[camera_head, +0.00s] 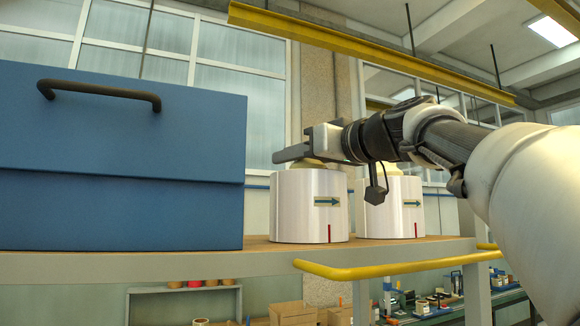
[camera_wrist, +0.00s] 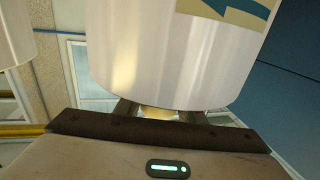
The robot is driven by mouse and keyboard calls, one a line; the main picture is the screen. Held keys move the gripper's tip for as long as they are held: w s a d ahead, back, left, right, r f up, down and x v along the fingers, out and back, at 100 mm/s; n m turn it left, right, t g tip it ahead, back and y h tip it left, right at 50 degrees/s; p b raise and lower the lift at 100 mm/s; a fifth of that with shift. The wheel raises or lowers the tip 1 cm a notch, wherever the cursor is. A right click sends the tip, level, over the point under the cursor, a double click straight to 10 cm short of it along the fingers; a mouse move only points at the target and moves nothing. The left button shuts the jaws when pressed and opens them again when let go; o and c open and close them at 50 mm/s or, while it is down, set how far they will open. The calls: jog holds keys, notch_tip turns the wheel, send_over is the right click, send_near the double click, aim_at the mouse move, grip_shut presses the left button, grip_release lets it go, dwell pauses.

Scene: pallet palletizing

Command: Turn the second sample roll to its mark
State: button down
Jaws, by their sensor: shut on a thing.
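Two white sample rolls stand upright side by side on a wooden shelf (camera_head: 258,244). The left roll (camera_head: 290,210) has a tan label with a teal arrow (camera_head: 327,201) pointing right, almost straight above a red mark (camera_head: 329,233) at its foot. The right roll (camera_head: 382,218) has a like arrow (camera_head: 412,203), also about above its red mark (camera_head: 415,231). My gripper (camera_head: 298,155) is over the left roll, shut on its pale top knob (camera_head: 311,164). The wrist view shows the knob (camera_wrist: 158,113) between the fingers, with the left roll (camera_wrist: 170,55) beyond.
A large blue box (camera_head: 120,165) with a dark handle stands at left on the shelf, a small gap from the left roll. A yellow rail (camera_head: 390,268) runs along the shelf's front right. My arm passes above the right roll. A cluttered bench (camera_head: 455,305) stands lower behind.

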jog(key=c, duration=1.6)
grip_release()
jog(key=shift+w+f, duration=0.15)
jog(key=shift+f, duration=0.5)
jog(key=o, duration=0.4)
jog(key=shift+o, duration=0.8)
jog(key=shift+r, duration=0.2)
jog(key=b+v, duration=0.7)
jog(key=v, duration=1)
jog(key=shift+s+r+b, duration=0.25)
jog(key=shift+b, duration=0.15)
jog(key=shift+d, duration=0.15)
